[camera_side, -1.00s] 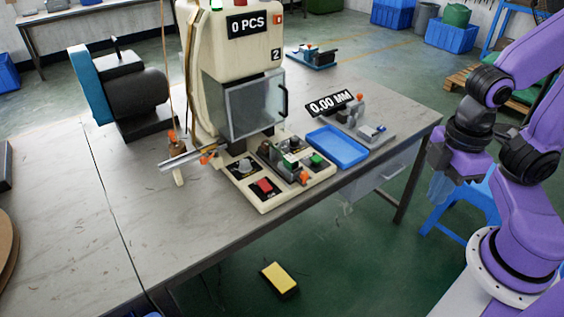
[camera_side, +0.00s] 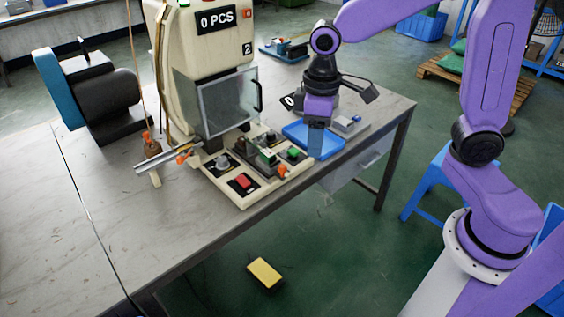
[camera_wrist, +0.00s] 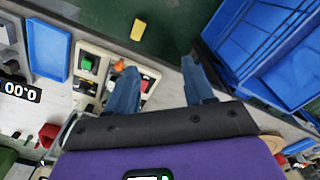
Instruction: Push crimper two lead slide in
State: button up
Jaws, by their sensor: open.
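The crimper (camera_side: 205,50) is a cream machine marked 2, with a 0 PCS sign and a clear guard (camera_side: 222,104) over its front. On its base sits a small dark slide block (camera_side: 250,164) with an orange knob (camera_side: 282,171) at its near end; I take this as the lead slide. The orange knob shows in the wrist view (camera_wrist: 120,65), beside the left finger. My gripper (camera_side: 316,150) is open and empty, pointing down over the blue tray, right of the slide and apart from it. Its two fingers (camera_wrist: 158,68) stand wide apart in the wrist view.
Green (camera_side: 293,153) and red (camera_side: 242,181) buttons flank the slide on the base. A blue tray (camera_side: 325,143) lies to the right under my gripper. A metal rail (camera_side: 160,162) juts out left. A yellow pedal (camera_side: 265,273) lies on the floor. The table's front left is clear.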

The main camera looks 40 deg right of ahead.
jog(key=w+d+f+m, duration=0.1)
jog(key=w+f+m, duration=0.1)
jog(key=w, duration=0.7)
jog(key=m, duration=0.2)
send_near(282, 166)
notch_tip(282, 166, down, 9)
jog(key=shift+r, duration=0.2)
jog(key=shift+w, duration=0.1)
grip_shut()
